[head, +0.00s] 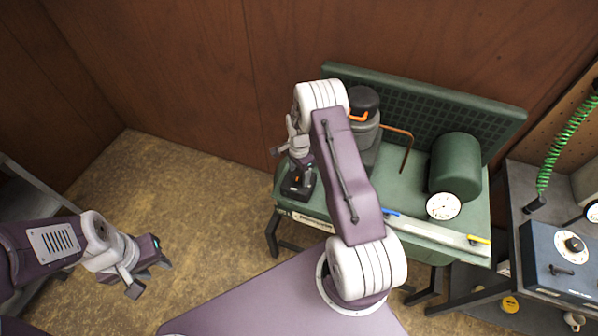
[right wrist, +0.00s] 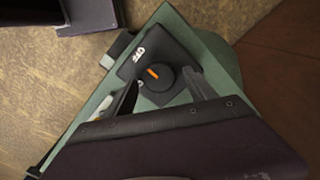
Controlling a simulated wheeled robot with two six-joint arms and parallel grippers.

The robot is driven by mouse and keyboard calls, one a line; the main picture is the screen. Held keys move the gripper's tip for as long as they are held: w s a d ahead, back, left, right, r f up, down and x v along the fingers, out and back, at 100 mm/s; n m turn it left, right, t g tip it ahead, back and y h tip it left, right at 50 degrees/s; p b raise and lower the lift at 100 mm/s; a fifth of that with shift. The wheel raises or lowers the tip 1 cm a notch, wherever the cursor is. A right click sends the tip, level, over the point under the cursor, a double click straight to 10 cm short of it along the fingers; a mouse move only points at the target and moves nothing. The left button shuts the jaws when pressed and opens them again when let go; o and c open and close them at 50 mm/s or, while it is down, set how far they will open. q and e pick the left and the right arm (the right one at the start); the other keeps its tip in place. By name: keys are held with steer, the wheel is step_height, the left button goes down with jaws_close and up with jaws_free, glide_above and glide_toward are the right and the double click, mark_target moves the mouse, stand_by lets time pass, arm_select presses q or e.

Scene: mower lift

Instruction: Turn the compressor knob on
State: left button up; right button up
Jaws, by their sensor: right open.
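The compressor knob (right wrist: 163,79) is round and black with an orange mark, on a black box (right wrist: 140,62) with a white label that seems to read OFF. In the head view the black box (head: 298,184) sits at the left end of the green compressor bench (head: 400,188). My right gripper (right wrist: 160,84) is open, with one finger on either side of the knob; I cannot tell whether they touch it. In the head view my right gripper (head: 291,150) is just above the box. My left gripper (head: 148,276) looks open and empty above the floor at left.
A green tank (head: 455,168) with a white gauge (head: 443,206), a dark-capped cylinder (head: 364,132) and a copper pipe (head: 407,150) stand on the bench. A blue control box (head: 560,262) is at far right. Floor (head: 170,180) is clear at left.

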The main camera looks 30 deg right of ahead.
steer(key=shift+f, duration=0.4)
steer(key=shift+a, duration=0.1)
steer(key=c, duration=1.4)
